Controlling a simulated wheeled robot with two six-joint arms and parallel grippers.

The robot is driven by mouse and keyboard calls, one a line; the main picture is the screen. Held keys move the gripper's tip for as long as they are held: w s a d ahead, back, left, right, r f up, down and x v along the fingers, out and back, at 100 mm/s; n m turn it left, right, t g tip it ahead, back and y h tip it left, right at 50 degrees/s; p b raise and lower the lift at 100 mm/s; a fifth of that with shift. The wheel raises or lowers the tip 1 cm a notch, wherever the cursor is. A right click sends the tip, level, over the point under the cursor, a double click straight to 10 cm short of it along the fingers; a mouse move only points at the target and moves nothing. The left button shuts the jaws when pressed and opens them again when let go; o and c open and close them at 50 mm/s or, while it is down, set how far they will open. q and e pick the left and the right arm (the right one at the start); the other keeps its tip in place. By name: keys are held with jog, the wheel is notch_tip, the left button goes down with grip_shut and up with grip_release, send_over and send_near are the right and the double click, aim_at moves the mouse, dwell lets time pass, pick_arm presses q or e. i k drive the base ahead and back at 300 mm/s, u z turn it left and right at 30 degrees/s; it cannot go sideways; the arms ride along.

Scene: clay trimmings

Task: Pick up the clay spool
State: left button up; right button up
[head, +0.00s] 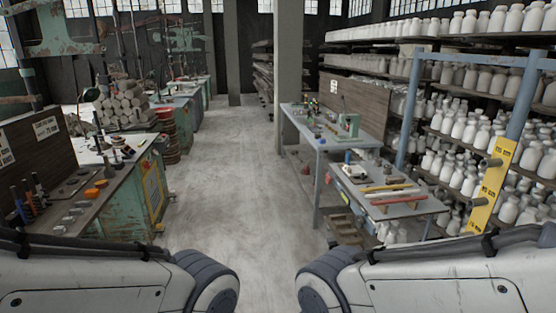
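I cannot tell for sure which thing is the clay spool. A stack of reddish-brown round pieces (167,140) stands on the floor beside the left benches, and a pile of grey cylinders (125,106) lies farther back on the left. Small round orange and grey pieces (92,193) lie on the near left bench. My two arms show only as white links and dark joints along the bottom edge. Neither gripper is in view.
The left benches (125,170) and the right tables (412,209) flank a clear grey aisle (225,190). A pillar (289,60) stands at the aisle's right side. Shelves of white jars (470,130) and a yellow post (492,185) stand at right.

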aim_at(387, 168)
jog(key=u, duration=0.4)
jog(key=i, duration=1.95)
jog(key=z, duration=0.2)
jog(key=i, duration=1.5)
jog(key=z, duration=1.45)
jog(key=i, duration=0.85)
jog(key=z, duration=0.5)
